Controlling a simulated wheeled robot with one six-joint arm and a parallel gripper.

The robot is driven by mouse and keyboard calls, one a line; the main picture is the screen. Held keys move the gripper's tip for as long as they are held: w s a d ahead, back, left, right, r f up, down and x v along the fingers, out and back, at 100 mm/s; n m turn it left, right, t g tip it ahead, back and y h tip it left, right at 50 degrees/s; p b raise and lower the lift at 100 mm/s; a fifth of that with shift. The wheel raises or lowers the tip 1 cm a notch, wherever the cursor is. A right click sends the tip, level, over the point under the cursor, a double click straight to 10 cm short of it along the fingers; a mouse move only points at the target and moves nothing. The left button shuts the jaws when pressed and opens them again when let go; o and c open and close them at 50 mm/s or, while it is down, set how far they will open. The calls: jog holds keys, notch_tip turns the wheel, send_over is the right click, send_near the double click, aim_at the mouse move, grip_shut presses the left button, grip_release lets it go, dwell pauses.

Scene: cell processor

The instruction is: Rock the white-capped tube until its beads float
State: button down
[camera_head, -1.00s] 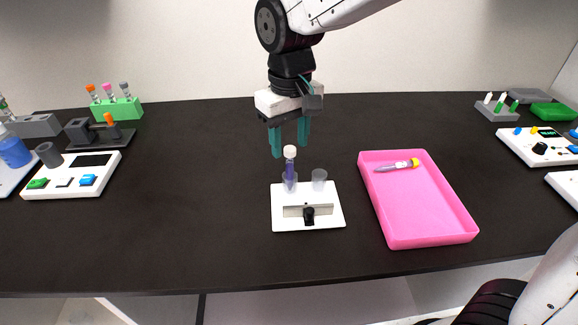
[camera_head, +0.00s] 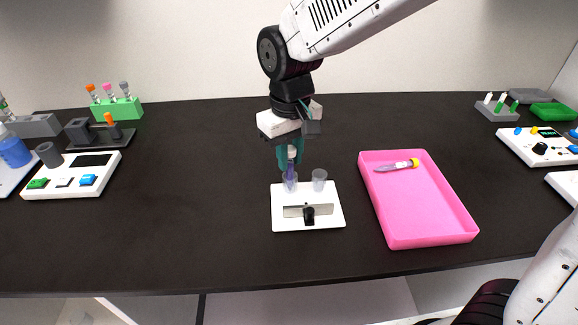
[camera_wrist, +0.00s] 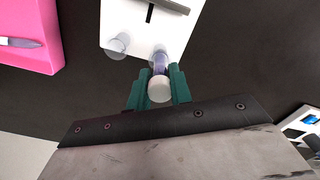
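The white-capped tube (camera_head: 290,170) stands upright in the left cup of a small white stand (camera_head: 335,215). Its purple body shows below the cap, but I cannot make out beads in it. My gripper (camera_head: 290,154) is down over the tube's top, pointing down, its two teal fingers on either side of it. In the wrist view the white cap (camera_wrist: 159,89) sits between the fingers, with no clear gap on either side, so they look shut on it. The lower tube is partly hidden by the cup.
A clear cup (camera_head: 319,178), apparently empty, is on the stand's right side. A white device (camera_head: 70,175) and a green tube rack (camera_head: 116,110) are at the left. The table between is clear.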

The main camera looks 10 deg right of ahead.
jog(key=shift+r, duration=0.35)
jog(key=shift+r, duration=2.9)
notch_tip(320, 180, up, 15)
